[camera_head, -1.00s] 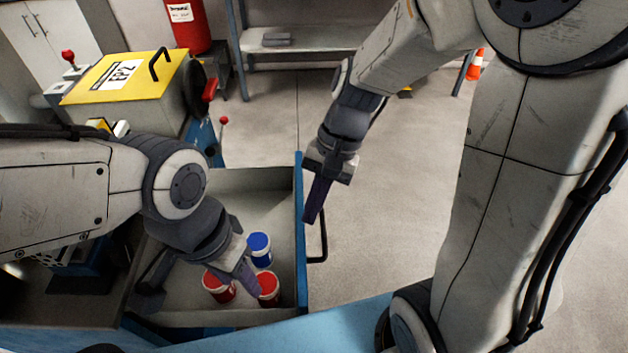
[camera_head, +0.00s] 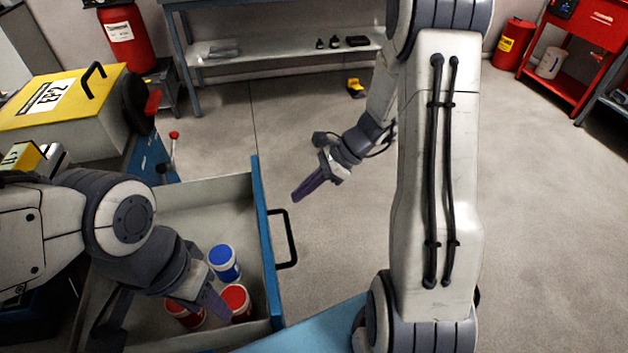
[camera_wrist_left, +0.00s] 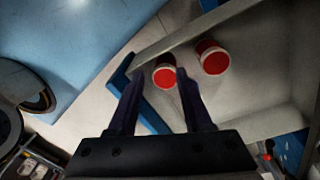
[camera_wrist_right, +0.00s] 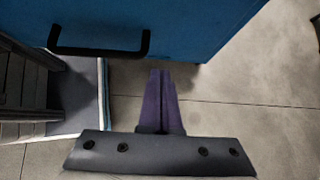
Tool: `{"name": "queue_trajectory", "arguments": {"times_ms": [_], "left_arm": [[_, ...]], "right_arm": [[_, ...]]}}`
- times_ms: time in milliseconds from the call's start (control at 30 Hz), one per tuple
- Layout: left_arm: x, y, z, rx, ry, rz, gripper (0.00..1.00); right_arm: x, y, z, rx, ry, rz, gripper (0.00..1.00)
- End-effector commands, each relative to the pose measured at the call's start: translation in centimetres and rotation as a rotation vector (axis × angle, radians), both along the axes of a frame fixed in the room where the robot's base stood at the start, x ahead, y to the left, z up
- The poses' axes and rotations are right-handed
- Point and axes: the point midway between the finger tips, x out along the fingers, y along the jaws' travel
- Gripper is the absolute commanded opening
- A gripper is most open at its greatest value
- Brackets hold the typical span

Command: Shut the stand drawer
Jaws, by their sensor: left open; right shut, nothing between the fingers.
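The stand drawer (camera_head: 265,250) is pulled open; its blue front faces right and carries a black handle (camera_head: 287,239). The handle also shows in the right wrist view (camera_wrist_right: 98,51). Inside the drawer are a blue can (camera_head: 224,263) and two red cans, one (camera_head: 236,300) beside my left gripper and one (camera_head: 184,314) partly hidden behind it. My left gripper (camera_head: 222,306) is open above the cans inside the drawer. My right gripper (camera_head: 297,197) is shut and empty, out in front of the drawer face, to the right of the handle and apart from it.
A yellow-topped box (camera_head: 62,97) sits on the stand at left, with a red-knobbed lever (camera_head: 173,150) nearby. A blue surface (camera_head: 310,328) lies at the bottom. A shelf (camera_head: 290,50) and red cart (camera_head: 590,45) stand at the back. The floor right of the drawer is clear.

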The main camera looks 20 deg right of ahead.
Motion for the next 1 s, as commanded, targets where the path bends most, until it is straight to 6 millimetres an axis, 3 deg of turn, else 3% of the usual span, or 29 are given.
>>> {"name": "queue_trajectory", "arguments": {"times_ms": [100, 400, 1000], "left_arm": [[0.0, 0.0, -0.5, 0.000, 0.000, 0.000, 0.50], [0.0, 0.0, -0.2, 0.000, 0.000, 0.000, 0.50], [0.0, 0.0, -0.3, 0.000, 0.000, 0.000, 0.50]], "right_arm": [[0.2, 1.8, -2.0, 0.001, 0.004, 0.004, 0.00], [1.0, 5.2, -1.5, 0.000, -0.001, 0.004, 0.00], [1.0, 5.3, -1.5, 0.000, -0.001, -0.013, 0.00]]}}
